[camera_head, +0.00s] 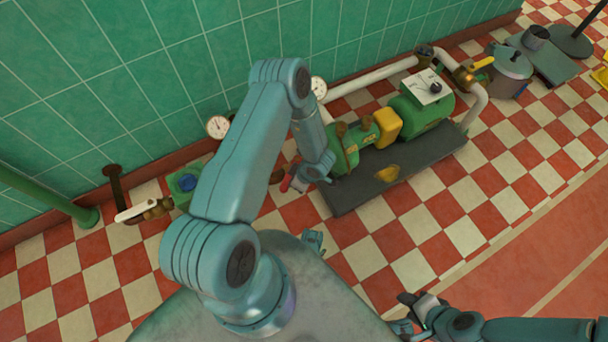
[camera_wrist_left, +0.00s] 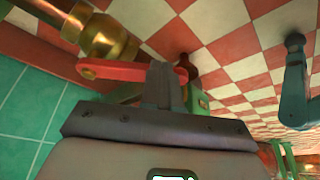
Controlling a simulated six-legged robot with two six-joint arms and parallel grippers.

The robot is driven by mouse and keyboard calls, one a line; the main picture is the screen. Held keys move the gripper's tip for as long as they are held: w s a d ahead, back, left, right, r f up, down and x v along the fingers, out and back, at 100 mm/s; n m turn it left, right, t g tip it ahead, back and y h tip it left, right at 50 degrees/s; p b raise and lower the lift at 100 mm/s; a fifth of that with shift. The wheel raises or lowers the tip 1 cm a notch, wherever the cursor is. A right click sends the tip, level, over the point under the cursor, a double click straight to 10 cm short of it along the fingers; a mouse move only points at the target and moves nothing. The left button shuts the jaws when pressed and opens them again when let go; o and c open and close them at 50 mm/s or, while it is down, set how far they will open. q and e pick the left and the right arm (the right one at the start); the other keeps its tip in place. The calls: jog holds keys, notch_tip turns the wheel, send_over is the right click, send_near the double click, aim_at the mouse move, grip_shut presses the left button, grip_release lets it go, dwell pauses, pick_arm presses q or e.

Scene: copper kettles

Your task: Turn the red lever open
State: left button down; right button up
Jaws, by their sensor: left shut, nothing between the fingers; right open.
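The red lever (camera_wrist_left: 122,71) lies across the upper part of the left wrist view, running right from a brass valve fitting (camera_wrist_left: 100,38). In the head view, a small red piece of the lever (camera_head: 286,183) shows beside my left gripper (camera_head: 298,179); my arm hides most of the valve. In the left wrist view, the fingers of my left gripper (camera_wrist_left: 165,84) are together, empty, and overlap the lever's right part. I cannot tell whether they touch it. My right gripper (camera_head: 408,312) is open and empty above the floor at lower right, away from the lever.
A green pump (camera_head: 345,150) stands on a dark plinth (camera_head: 400,178) to the right of the lever. Pressure gauges (camera_head: 218,126) and pipes line the green tiled wall. A yellow-handled valve (camera_head: 480,64) is farther right. The checkered floor in front of the plinth is clear.

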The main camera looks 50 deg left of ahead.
pick_arm(q)
jog(key=s+a+m, duration=0.1)
jog(key=s+a+m+t, duration=0.1)
jog(key=m, duration=0.1)
jog(key=shift+a+m, duration=0.25)
jog(key=shift+m, duration=0.05)
jog(key=shift+s+a+m+t, duration=0.15)
jog(key=shift+a+m+t, duration=0.15)
jog(key=shift+a+m, duration=0.4)
jog(key=shift+s+a+m+t, duration=0.15)
jog(key=shift+a+m+t, duration=0.15)
jog(key=shift+a+m, duration=0.35)
jog(key=shift+a, duration=0.15)
